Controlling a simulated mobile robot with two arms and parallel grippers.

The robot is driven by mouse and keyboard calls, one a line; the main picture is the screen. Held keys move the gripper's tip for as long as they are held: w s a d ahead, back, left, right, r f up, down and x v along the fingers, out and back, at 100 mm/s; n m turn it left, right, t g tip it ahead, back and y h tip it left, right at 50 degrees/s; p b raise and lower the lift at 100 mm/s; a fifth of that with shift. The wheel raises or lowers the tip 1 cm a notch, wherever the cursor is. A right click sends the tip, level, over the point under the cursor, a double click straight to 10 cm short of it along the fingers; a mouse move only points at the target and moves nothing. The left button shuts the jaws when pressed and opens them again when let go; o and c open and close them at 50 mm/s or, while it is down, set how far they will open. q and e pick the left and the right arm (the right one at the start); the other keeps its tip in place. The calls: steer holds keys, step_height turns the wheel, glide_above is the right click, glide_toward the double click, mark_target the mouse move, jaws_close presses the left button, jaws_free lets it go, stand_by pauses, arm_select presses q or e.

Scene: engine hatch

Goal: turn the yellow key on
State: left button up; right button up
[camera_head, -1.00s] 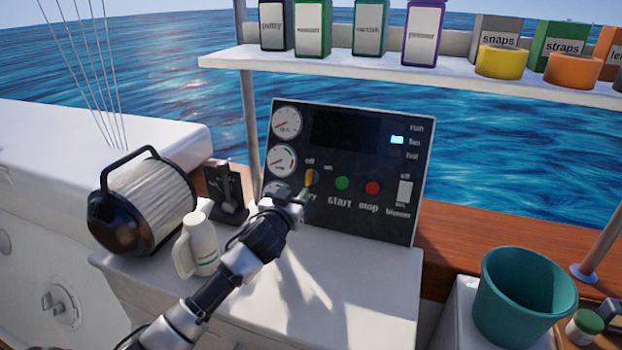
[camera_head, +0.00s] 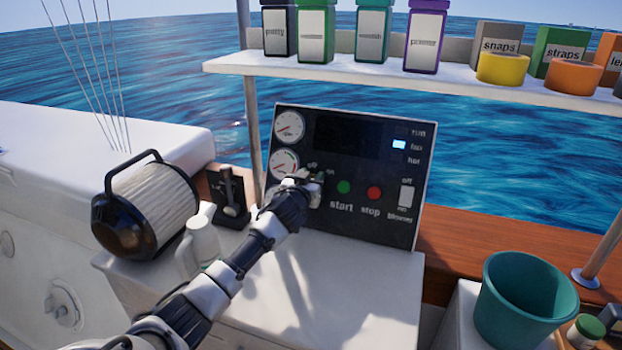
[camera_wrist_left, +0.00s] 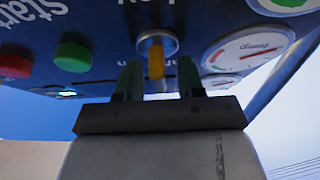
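The dark control panel (camera_head: 385,232) stands upright on the white counter. My left gripper (camera_head: 316,182) is at the panel, left of the green start button (camera_head: 344,187), and hides the yellow key in the head view. In the left wrist view, seen upside down, the yellow key (camera_wrist_left: 156,61) sits in its round silver switch. The two fingers of my left gripper (camera_wrist_left: 158,80) stand on either side of it with gaps, so the gripper is open, its tips close to the key. The key's exact turn is hard to tell. My right gripper is not in view.
The red stop button (camera_head: 374,193) and a white blower switch (camera_head: 406,195) are to the right on the panel. A shelf (camera_head: 350,72) hangs above. A teal bucket (camera_head: 515,300) is at right.

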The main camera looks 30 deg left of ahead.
arm_select(q)
jaws_close()
steer(key=shift+r+m+h+p, duration=0.2)
steer(key=shift+m+h+p, duration=0.4)
steer(key=shift+m+p, duration=0.5)
steer(key=m+h+p, duration=0.1)
steer(key=m+p, duration=0.1)
steer(key=m+h+p, duration=0.1)
steer(key=m+p, duration=0.1)
steer(key=m, duration=0.1)
steer(key=m+h+p, duration=0.1)
steer(key=m+p, duration=0.1)
steer(key=m, duration=0.1)
steer(key=shift+d+h, duration=0.3)
steer(key=shift+h, duration=0.1)
steer(key=m+g+h+p, duration=0.1)
steer(key=m+p, duration=0.1)
steer(key=shift+d+f+m, duration=0.1)
steer(key=shift+f+m, duration=0.05)
steer(key=shift+m, duration=0.15)
steer(key=shift+d+f+m+g+h+p, duration=0.1)
steer(key=shift+f+m+g+h+p, duration=0.1)
steer(key=shift+m+p, duration=0.3)
steer(key=shift+f+m+g+h+p, duration=0.1)
steer(key=shift+m+g+p, duration=0.1)
steer(key=shift+m+p, duration=0.3)
steer(key=shift+m, duration=0.3)
